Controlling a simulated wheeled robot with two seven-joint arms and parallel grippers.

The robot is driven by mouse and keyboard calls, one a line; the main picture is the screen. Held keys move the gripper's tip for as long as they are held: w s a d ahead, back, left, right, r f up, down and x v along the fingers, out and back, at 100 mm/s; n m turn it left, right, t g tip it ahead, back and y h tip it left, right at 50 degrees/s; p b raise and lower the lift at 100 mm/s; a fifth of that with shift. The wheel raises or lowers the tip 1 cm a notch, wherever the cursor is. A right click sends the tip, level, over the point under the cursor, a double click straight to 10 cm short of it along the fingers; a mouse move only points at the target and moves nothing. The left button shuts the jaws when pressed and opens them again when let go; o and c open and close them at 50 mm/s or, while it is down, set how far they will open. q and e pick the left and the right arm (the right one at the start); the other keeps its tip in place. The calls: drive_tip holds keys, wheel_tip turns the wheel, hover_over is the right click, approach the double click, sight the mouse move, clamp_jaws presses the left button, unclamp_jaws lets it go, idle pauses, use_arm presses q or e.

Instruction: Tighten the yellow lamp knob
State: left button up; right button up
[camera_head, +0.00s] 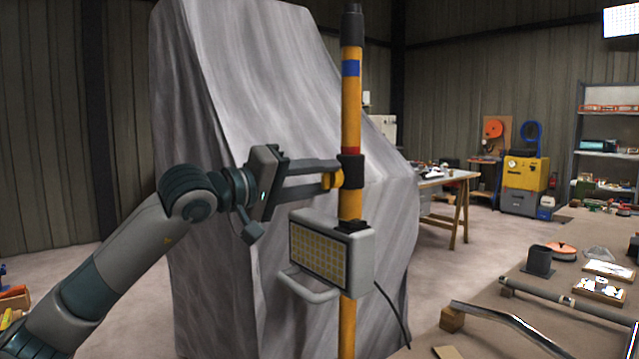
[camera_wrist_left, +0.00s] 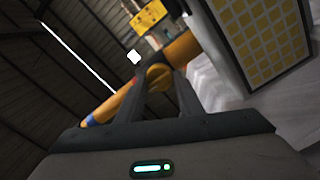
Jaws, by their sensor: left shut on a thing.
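The yellow lamp knob (camera_head: 332,180) sits on the left side of a black collar (camera_head: 352,171) on an upright yellow pole (camera_head: 351,110). My left gripper (camera_head: 330,179) reaches in from the left and is shut on the knob. In the left wrist view the knob (camera_wrist_left: 159,77) lies between the two fingertips, with the pole (camera_wrist_left: 185,47) behind it. The work lamp (camera_head: 331,251), a grey box with a yellow gridded face, hangs on the pole just below the gripper. It also shows in the left wrist view (camera_wrist_left: 262,38). My right gripper is not in view.
A large grey draped shape (camera_head: 230,110) stands close behind the pole and arm. A lamp handle (camera_head: 306,287) juts out low at the left, and a cable (camera_head: 395,315) hangs at the right. A bench (camera_head: 480,290) with tubes and parts fills the lower right.

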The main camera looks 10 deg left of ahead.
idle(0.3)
use_arm(q)
drive_tip(key=o, duration=1.1)
drive_tip(key=shift+c, duration=0.2)
drive_tip(key=shift+s, duration=0.1)
drive_tip(key=shift+s+a, duration=0.35)
drive_tip(key=b+v, duration=0.2)
drive_tip(key=v, duration=1.4)
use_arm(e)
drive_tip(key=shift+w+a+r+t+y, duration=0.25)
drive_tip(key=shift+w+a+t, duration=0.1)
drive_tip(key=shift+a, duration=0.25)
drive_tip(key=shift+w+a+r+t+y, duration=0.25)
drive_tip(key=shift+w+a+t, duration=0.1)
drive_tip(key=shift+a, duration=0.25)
use_arm(q)
drive_tip(key=shift+s+f, duration=0.1)
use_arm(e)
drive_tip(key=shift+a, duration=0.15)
